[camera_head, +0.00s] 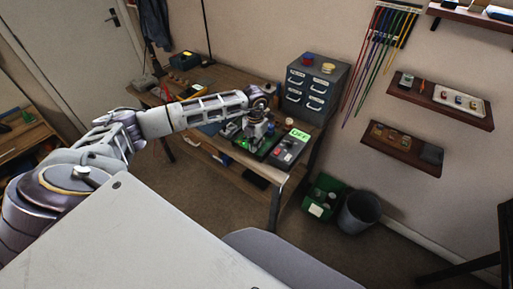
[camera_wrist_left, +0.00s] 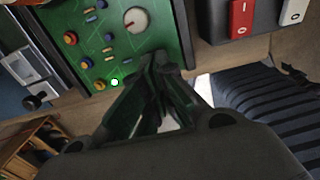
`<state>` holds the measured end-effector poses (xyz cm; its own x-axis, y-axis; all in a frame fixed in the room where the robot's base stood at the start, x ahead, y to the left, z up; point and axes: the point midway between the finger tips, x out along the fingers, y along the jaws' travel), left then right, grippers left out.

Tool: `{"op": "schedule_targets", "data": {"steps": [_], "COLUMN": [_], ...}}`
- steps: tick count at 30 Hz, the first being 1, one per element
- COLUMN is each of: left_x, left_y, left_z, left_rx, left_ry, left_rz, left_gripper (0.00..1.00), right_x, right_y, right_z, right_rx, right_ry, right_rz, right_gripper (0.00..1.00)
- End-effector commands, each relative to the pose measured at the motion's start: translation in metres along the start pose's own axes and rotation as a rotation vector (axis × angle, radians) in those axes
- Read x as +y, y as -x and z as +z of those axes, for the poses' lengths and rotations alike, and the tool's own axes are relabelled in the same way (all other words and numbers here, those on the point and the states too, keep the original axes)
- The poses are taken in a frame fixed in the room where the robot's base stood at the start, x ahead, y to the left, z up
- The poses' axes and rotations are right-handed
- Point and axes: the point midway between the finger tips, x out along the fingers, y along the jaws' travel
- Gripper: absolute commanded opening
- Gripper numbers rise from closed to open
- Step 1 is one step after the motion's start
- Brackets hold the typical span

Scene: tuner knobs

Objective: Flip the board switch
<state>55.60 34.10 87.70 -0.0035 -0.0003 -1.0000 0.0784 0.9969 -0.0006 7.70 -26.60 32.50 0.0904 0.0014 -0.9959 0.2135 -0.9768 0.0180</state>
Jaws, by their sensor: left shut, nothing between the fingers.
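The green circuit board (camera_wrist_left: 165,22) lies in a dark frame on the workbench. It carries a round pale knob (camera_wrist_left: 137,20), small coloured parts and a bright white dot (camera_wrist_left: 114,82) near its edge. My left gripper (camera_wrist_left: 160,64) is shut and empty over the board's near edge; I cannot tell whether it touches. In the head view the left gripper (camera_head: 246,142) hides much of the board. A dark box with a red rocker (camera_wrist_left: 240,18) and a white one (camera_wrist_left: 293,10) is beside it. In the head view this grey box (camera_head: 288,150) stands by a green "OFF" sign (camera_head: 299,135). My right gripper is out of view.
A grey drawer cabinet (camera_head: 312,88) stands at the back of the workbench (camera_head: 222,78). A metal-and-black device (camera_wrist_left: 30,70) lies left of the board in the wrist view. A green crate (camera_head: 322,197) and a dark bin (camera_head: 359,212) stand on the floor.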

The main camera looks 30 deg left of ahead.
Motion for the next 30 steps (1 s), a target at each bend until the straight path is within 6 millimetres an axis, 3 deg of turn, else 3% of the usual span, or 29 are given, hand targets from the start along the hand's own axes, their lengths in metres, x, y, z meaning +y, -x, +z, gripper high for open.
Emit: {"op": "schedule_targets", "data": {"steps": [30], "left_x": [0.000], "left_y": [0.052], "left_z": [0.001], "left_rx": [-0.003], "left_ry": [0.000], "left_rz": [0.000], "left_gripper": [0.00], "right_x": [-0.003], "right_y": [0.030], "right_z": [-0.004], "right_rx": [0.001], "right_ry": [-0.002], "right_rz": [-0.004], "right_gripper": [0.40]}}
